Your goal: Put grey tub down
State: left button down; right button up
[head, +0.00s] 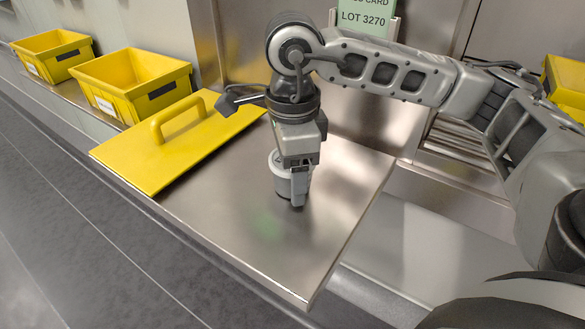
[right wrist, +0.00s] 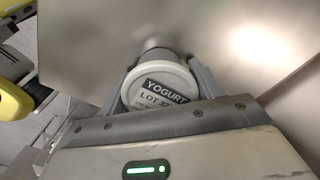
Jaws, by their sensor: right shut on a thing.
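The grey tub, a small pale round tub, shows in the right wrist view (right wrist: 158,86) with its lid label reading "YOGURT" and "LOT 32", the rest cut off. In the head view (head: 276,165) it is mostly hidden behind my right gripper (head: 292,190). My right gripper points down over the steel table (head: 235,220) and is shut on the tub, one finger on each side. The tub is upright and low over the table; I cannot tell whether its base touches the steel. My left gripper is not in view.
A yellow lid with a handle (head: 125,160) lies on the table's left part. Two yellow bins (head: 135,85) (head: 50,52) stand at the back left. A green card (head: 362,18) reads "LOT 3270". Another yellow bin (head: 570,80) is at right. The table's front is clear.

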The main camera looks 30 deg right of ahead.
jog(key=o, duration=1.4)
jog(key=shift+f, duration=0.15)
notch_tip(320, 180, up, 12)
jog(key=shift+r+p, duration=0.25)
jog(key=shift+p, duration=0.9)
